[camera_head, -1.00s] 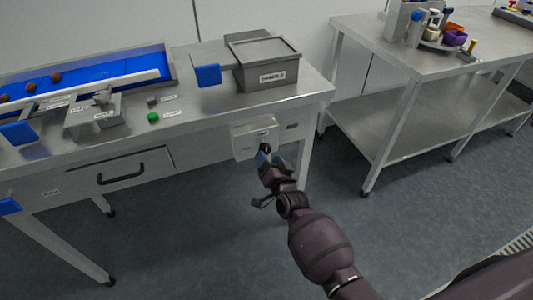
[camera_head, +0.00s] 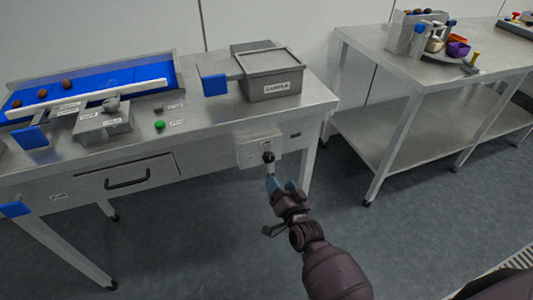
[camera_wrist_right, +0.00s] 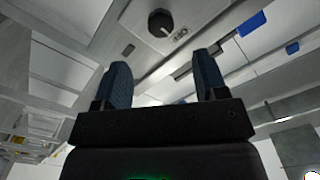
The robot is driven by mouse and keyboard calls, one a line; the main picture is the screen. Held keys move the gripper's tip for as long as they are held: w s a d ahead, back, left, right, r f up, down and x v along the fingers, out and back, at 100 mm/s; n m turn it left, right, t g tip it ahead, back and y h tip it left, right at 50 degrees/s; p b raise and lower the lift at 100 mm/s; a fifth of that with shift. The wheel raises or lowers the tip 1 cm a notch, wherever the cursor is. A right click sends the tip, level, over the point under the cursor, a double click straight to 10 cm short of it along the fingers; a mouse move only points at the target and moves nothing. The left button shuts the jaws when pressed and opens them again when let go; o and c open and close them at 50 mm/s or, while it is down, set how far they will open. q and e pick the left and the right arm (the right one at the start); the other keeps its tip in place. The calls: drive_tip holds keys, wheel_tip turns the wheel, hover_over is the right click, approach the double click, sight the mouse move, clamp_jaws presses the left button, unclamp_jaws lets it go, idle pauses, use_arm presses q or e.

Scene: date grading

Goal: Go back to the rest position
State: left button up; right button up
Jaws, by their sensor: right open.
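My left gripper is not in view.
The steel table (camera_head: 215,121) carries a blue conveyor (camera_head: 130,74) with several brown dates, a green button (camera_head: 159,125) and a grey SAMPLE box (camera_head: 272,86). A second steel table (camera_head: 375,58) stands at right. Floor between them is clear.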

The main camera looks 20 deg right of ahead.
drive_tip(key=s+d+f+n+g, duration=0.1)
drive_tip(key=s+d+n+g, duration=0.1)
drive_tip(key=s, duration=0.7)
drive_tip(key=s+d+f+n+g+p, duration=0.1)
drive_tip(key=s+d+n+g, duration=0.1)
drive_tip(key=s, duration=0.7)
drive_tip(key=s+d+f+n+g, duration=0.1)
drive_tip(key=s+d+n+g, duration=0.2)
drive_tip(key=s, duration=0.6)
drive_tip(key=shift+s+f+n+h, duration=0.15)
drive_tip(key=shift+f+n+h, duration=0.2)
drive_tip(key=shift+n, duration=0.25)
